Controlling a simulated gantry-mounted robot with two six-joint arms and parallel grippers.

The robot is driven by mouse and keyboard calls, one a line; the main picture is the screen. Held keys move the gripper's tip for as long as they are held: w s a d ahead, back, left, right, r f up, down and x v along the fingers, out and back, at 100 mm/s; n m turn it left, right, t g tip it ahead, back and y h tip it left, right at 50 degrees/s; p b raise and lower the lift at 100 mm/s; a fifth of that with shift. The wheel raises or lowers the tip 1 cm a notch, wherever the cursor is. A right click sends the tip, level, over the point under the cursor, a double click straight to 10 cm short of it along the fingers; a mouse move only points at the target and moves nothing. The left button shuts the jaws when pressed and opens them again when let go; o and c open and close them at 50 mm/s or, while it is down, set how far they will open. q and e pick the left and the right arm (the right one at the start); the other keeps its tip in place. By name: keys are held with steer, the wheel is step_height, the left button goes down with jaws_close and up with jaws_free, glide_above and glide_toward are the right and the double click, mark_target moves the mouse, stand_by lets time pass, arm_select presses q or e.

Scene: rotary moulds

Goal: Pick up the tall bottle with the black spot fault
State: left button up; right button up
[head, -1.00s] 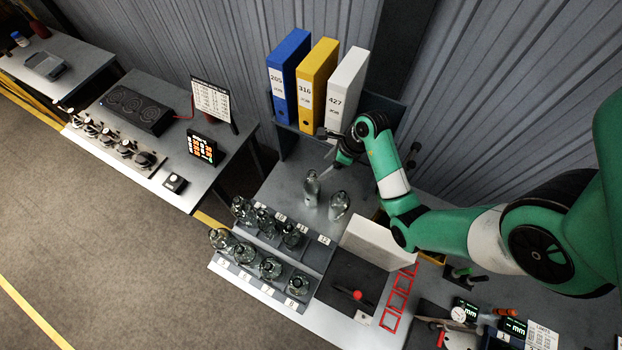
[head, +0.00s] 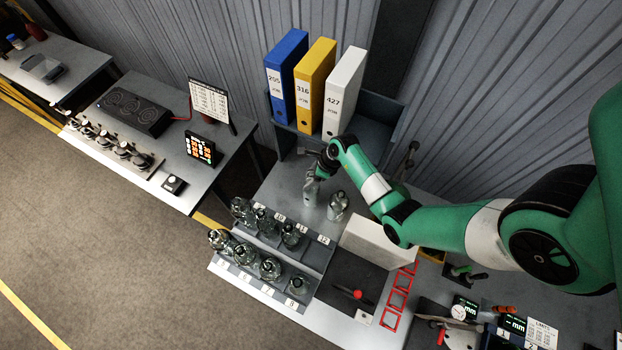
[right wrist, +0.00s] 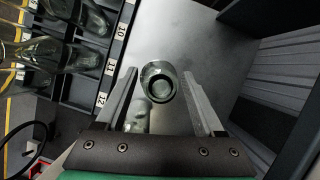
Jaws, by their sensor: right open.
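A clear glass bottle (head: 311,193) stands on the grey bench behind the racks. My right gripper (head: 318,166) is just above it, pointing down. In the right wrist view this bottle (right wrist: 160,82) shows mouth-on between the open fingers of the right gripper (right wrist: 159,76), with a gap on each side. A second clear bottle (head: 338,206) stands close to its right; a bottle (right wrist: 138,116) also shows partly behind the gripper body in the right wrist view. I cannot make out a black spot on any bottle. My left gripper is not in view.
Several bottles stand in the numbered two-step rack (head: 262,270) in front. A white block (head: 375,243) stands to the right. Blue, yellow and white binders (head: 345,90) stand in a shelf behind. The bench left of the bottle is clear.

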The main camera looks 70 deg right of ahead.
jaws_close()
stand_by(1.4)
